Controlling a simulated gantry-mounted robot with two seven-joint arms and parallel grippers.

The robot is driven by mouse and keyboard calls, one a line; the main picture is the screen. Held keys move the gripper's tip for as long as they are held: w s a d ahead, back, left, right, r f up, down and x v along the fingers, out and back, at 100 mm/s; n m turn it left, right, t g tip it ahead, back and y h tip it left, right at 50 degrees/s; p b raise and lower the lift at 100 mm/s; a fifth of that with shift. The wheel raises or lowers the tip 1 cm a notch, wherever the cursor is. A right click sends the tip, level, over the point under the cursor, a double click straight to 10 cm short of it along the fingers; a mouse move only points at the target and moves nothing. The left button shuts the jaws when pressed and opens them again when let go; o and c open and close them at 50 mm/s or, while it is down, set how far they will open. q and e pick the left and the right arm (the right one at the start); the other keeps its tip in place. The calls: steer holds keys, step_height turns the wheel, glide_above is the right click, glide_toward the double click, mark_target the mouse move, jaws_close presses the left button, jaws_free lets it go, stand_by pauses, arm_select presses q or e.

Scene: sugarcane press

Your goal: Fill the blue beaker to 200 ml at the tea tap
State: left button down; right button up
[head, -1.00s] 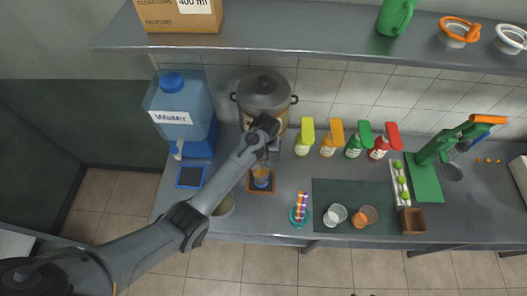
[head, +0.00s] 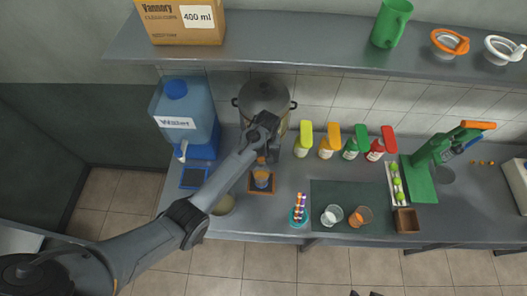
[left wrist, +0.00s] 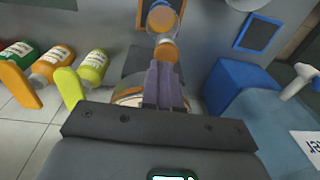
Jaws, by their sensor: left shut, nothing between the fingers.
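The tea urn (head: 264,92) is a grey lidded pot against the back wall. The blue beaker (head: 262,180) stands upright on a brown-rimmed tray (head: 252,188) below the urn's front. Amber colour shows in it; its level and marks are too small to read. My left gripper (head: 264,153) is shut and empty at the urn's front, above the beaker; my arm hides most of the tap. In the left wrist view the shut fingers (left wrist: 165,82) point at a round amber part, with the beaker (left wrist: 162,17) beyond. Small dark tips at the head view's bottom edge may be my right gripper.
A blue water tank (head: 186,115) stands left of the urn, with a blue-rimmed dark tray (head: 194,177) below its tap. Several bottles (head: 326,148) stand to the right. Two cups (head: 332,215) sit on a dark mat (head: 340,190). A shelf (head: 300,45) hangs above.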

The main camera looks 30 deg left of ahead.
arm_select(q)
step_height(320, 180, up, 9)
steer(key=b, duration=0.1)
steer(key=shift+d+f+b, duration=0.2)
steer(key=shift+d+b, duration=0.1)
steer(key=shift+d, duration=0.05)
arm_select(e)
steer(key=shift+f, duration=1.35)
arm_select(q)
steer(key=shift+s, duration=0.1)
arm_select(e)
steer(key=shift+s, duration=0.1)
